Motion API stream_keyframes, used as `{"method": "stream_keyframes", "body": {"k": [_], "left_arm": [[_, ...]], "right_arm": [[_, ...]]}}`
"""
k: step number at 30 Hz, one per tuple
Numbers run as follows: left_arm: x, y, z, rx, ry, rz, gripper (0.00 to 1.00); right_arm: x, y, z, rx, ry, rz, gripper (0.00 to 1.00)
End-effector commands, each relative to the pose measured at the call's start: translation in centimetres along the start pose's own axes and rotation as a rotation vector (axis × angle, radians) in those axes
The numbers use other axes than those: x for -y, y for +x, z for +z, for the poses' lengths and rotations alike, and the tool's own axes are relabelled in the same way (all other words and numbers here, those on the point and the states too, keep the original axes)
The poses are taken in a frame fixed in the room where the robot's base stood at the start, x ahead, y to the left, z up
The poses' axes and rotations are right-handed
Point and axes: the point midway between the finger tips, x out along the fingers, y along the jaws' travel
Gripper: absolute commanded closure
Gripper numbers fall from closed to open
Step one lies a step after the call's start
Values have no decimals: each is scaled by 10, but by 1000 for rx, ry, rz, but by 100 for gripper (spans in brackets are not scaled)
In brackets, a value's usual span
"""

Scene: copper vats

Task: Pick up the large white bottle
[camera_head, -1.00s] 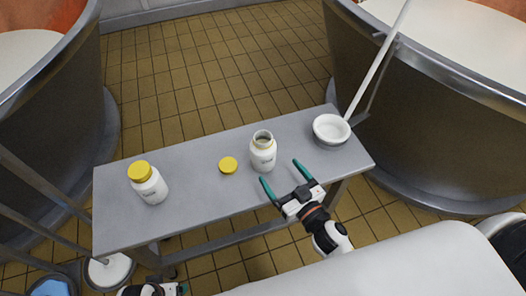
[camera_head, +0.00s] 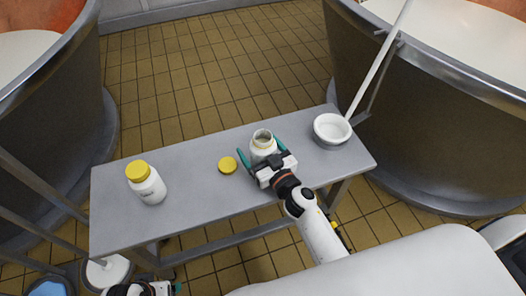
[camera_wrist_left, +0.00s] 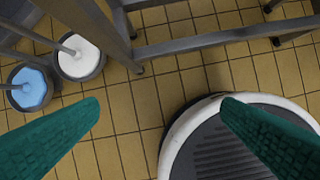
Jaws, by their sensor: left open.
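Two white bottles stand upright on a grey bench (camera_head: 200,200). One bottle (camera_head: 147,183) has a yellow cap and stands on the left. The other bottle (camera_head: 263,142) is uncapped, with its mouth open, right of the middle. They look similar in size. My right gripper (camera_head: 261,151) has its teal fingers spread on either side of the uncapped bottle, and its body hides the lower front. Contact cannot be told. My left gripper (camera_head: 165,288) is low at the bottom edge, below the bench. In the left wrist view its fingers (camera_wrist_left: 160,102) are apart, with nothing between them.
A yellow lid (camera_head: 228,165) lies flat between the bottles. Large vats (camera_head: 440,120) flank the bench. Buckets (camera_wrist_left: 78,56) stand on the floor beside the bench legs.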

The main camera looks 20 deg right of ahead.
Motion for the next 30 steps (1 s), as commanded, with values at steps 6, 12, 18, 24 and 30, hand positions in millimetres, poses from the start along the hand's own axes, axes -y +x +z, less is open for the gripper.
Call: {"method": "stream_keyframes", "body": {"k": [6, 12, 18, 24, 30], "left_arm": [[0, 0, 0, 0, 0, 0, 12], [0, 0, 0, 0, 0, 0, 12], [0, 0, 0, 0, 0, 0, 12], [0, -1, 1, 3, 0, 0, 12], [2, 22, -7, -17, 3, -3, 12]], "right_arm": [[0, 0, 0, 0, 0, 0, 31], [0, -1, 0, 0, 0, 0, 64], [0, 0, 1, 2, 0, 0, 72], [0, 0, 3, 2, -1, 0, 72], [1, 0, 14, 3, -2, 0, 72]]}}
